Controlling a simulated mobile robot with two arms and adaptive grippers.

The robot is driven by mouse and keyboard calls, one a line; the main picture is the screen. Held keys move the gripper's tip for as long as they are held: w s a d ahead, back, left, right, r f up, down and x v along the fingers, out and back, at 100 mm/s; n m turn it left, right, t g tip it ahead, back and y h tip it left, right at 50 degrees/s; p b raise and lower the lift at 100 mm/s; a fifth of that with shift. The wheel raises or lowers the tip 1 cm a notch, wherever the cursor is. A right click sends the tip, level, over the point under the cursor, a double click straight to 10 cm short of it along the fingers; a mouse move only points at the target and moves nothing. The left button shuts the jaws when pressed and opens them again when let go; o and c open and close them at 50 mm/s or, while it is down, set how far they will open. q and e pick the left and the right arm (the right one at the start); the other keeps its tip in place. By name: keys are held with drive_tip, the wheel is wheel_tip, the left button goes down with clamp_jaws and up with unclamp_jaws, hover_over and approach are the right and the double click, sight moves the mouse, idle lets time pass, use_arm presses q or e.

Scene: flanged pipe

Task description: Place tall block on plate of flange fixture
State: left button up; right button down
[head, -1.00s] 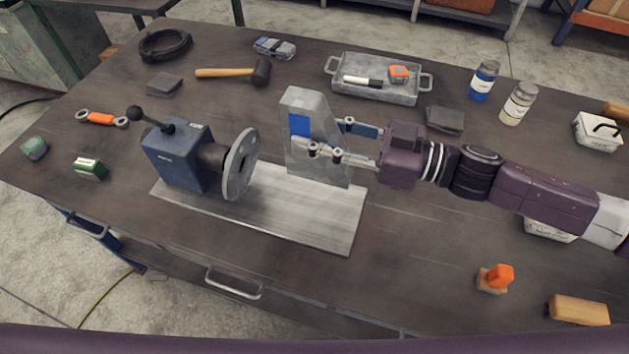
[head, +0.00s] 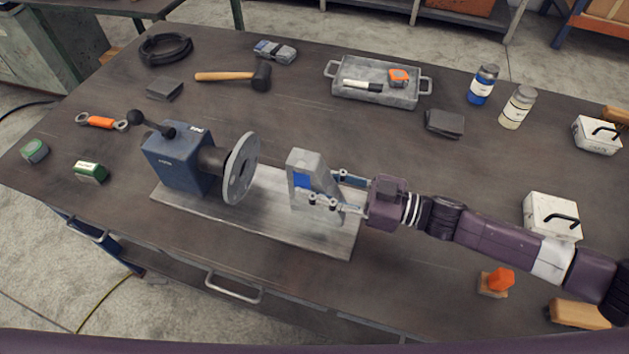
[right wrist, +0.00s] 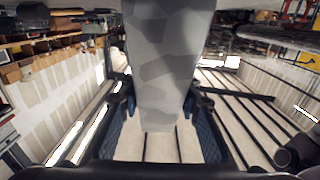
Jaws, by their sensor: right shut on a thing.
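The tall block (head: 305,167) is grey with a blue patch on its side. My right gripper (head: 325,190) is shut on it from the right, one finger on each side. The block is upright at the right part of the fixture's pale plate (head: 262,219); I cannot tell whether its base touches the plate. In the right wrist view the block (right wrist: 165,60) fills the middle between the fingers. The flange fixture has a blue body (head: 178,160) and a round grey flange (head: 240,168) to the left of the block, with a gap between. My left gripper is not in view.
A grey tray (head: 327,72) with a marker and tape measure stands at the back. A mallet (head: 235,76), two bottles (head: 484,84) and white boxes (head: 551,215) lie around. An orange-handled stamp (head: 497,281) is at the front right. The table behind the plate is fairly clear.

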drive_tip(key=shift+r, duration=0.2)
drive_tip(key=shift+f, duration=0.1)
drive_tip(key=c, duration=1.4)
unclamp_jaws()
drive_tip(key=shift+f, duration=0.15)
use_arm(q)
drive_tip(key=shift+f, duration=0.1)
use_arm(e)
drive_tip(key=shift+r, duration=0.25)
use_arm(q)
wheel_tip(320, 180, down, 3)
drive_tip(key=b, duration=0.3)
use_arm(e)
drive_tip(key=v, duration=1.2)
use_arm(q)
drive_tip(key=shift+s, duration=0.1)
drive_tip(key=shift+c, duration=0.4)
